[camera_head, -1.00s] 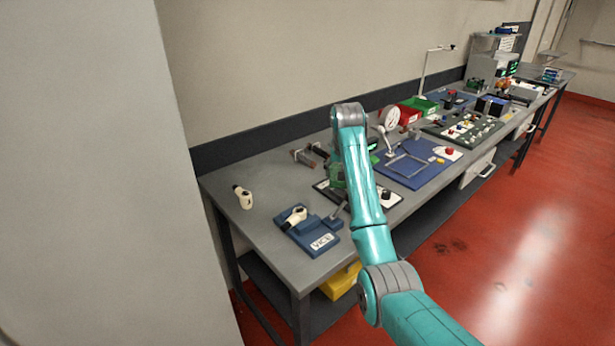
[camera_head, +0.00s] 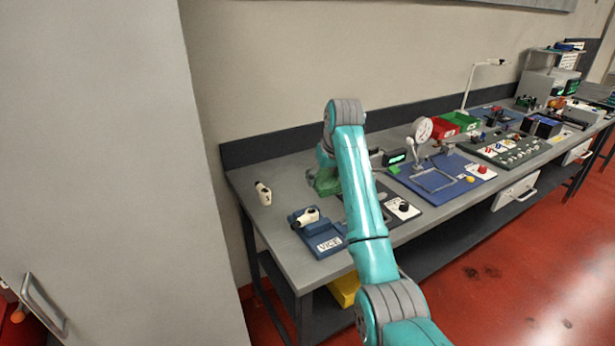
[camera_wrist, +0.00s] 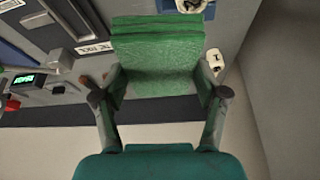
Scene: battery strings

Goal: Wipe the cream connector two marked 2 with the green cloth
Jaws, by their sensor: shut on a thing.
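The green cloth (camera_wrist: 157,62) hangs folded between the fingers of my gripper (camera_wrist: 158,98), which is shut on it. In the head view the cloth (camera_head: 325,183) is above the bench, behind and right of the blue vice (camera_head: 330,244). One cream connector (camera_head: 308,216) lies in the vice; its mark is not readable. It shows partly at the top edge of the wrist view (camera_wrist: 190,5). Another cream connector (camera_head: 264,194) stands on the bench at the left; its mark looks like a 1 in the wrist view (camera_wrist: 215,58). The cloth appears apart from both.
A panel with a black knob (camera_head: 403,208) and a blue mat (camera_head: 448,187) lie right of my arm. Red and green bins (camera_head: 461,121) stand farther back. A tall grey cabinet (camera_head: 95,150) is at the left. The bench is bare between the left connector and vice.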

